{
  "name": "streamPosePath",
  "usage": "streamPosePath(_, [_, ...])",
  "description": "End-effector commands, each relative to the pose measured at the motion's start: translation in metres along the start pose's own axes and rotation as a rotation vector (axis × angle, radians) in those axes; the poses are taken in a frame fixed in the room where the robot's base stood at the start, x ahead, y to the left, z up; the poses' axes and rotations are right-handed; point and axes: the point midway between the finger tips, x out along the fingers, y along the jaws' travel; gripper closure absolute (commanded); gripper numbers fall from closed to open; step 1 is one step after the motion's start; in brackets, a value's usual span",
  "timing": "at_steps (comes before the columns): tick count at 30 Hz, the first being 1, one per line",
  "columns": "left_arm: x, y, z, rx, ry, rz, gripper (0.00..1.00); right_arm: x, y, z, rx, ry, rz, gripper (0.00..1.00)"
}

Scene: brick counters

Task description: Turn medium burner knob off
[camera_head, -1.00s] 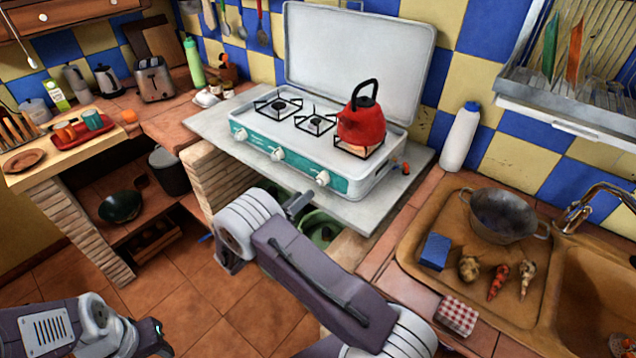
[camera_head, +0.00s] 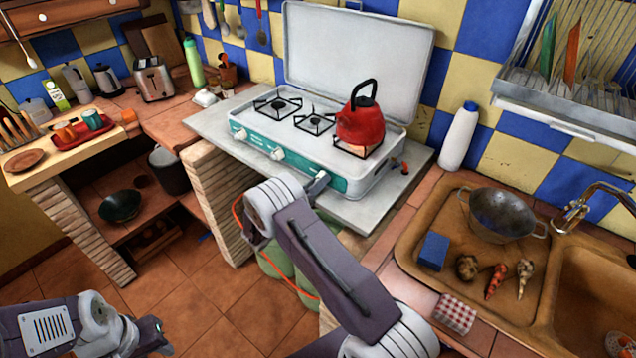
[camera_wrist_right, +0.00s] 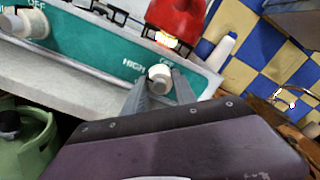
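The white stove (camera_head: 215,125) has a teal front panel with three white knobs: left (camera_head: 240,134), middle (camera_head: 278,154) and right (camera_head: 322,176). My right gripper (camera_head: 312,186) is at the right knob. In the right wrist view this knob (camera_wrist_right: 160,76) sits between the two spread fingertips of my right gripper (camera_wrist_right: 158,86), with "OFF" printed above it and "HIGH" to its left. I cannot tell whether the fingers touch it. My left gripper (camera_head: 152,336) is low at the left, away from the stove; its fingers are unclear.
A red kettle (camera_head: 362,122) stands on the right burner, with an orange glow beneath it in the wrist view. A green gas cylinder (camera_wrist_right: 25,145) is below the counter.

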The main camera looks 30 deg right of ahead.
Motion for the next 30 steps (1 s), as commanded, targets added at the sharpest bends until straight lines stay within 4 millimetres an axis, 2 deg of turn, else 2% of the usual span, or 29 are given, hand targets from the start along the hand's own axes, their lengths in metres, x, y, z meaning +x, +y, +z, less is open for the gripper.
streamPosePath(11, [0.009,0.0,0.001,0.0,0.0,0.0,0.64,0.0,0.001,-0.001,0.124,0.0,0.0,1.0])
streamPosePath(30, [0.051,-0.001,0.005,0.0,0.0,0.0,0.64,0.0,0.002,-0.003,0.715,-0.001,-0.001,1.0])
